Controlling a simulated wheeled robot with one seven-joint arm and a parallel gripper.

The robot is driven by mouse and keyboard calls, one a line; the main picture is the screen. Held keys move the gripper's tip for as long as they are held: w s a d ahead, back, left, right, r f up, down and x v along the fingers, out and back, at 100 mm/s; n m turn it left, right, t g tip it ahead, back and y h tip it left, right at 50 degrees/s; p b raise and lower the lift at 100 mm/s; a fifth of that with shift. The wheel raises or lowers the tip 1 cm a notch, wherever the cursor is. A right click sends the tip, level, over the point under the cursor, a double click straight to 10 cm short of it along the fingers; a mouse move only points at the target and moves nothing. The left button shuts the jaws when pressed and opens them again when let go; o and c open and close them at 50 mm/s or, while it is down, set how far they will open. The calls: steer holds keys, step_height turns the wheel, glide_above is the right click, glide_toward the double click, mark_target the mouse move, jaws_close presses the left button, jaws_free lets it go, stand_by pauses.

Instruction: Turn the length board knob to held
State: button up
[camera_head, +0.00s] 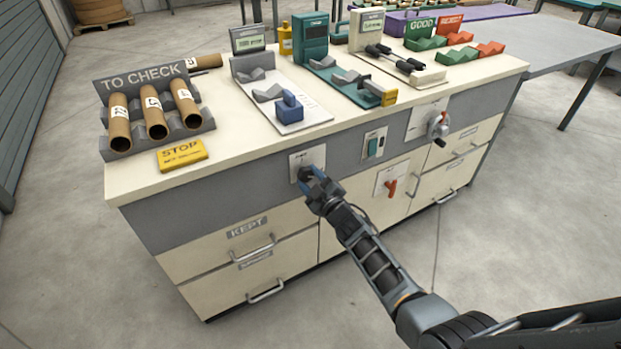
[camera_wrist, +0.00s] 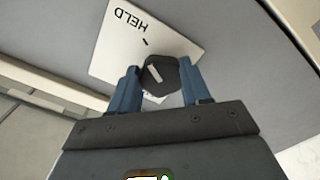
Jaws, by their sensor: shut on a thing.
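The knob (camera_wrist: 160,76) is dark with a pale pointer line, seen between my fingers in the wrist view. It sits on a white plate (camera_wrist: 112,48) that reads HELD, upside down in this view. A short dark mark lies on the plate between the word and the knob. The pointer line is tilted, roughly toward that mark. In the head view the plate (camera_head: 294,160) is on the grey front panel of the bench, and my gripper mostly hides the knob. My gripper (camera_head: 308,178) is shut on the knob, with one blue finger (camera_wrist: 158,92) on each side.
Drawers with handles (camera_head: 254,252) lie below. The bench top (camera_head: 232,122) holds gauges, a TO CHECK rack (camera_head: 143,83) with tubes and a yellow STOP sign (camera_head: 182,155).

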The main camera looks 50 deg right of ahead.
stand_by(0.3)
steer(key=o, duration=1.1)
steer(key=shift+c, duration=0.2)
steer(key=shift+s, duration=0.1)
steer(key=p+v, duration=0.1)
steer(key=v, duration=0.6)
steer(key=shift+s, duration=0.35)
steer(key=shift+a, duration=0.15)
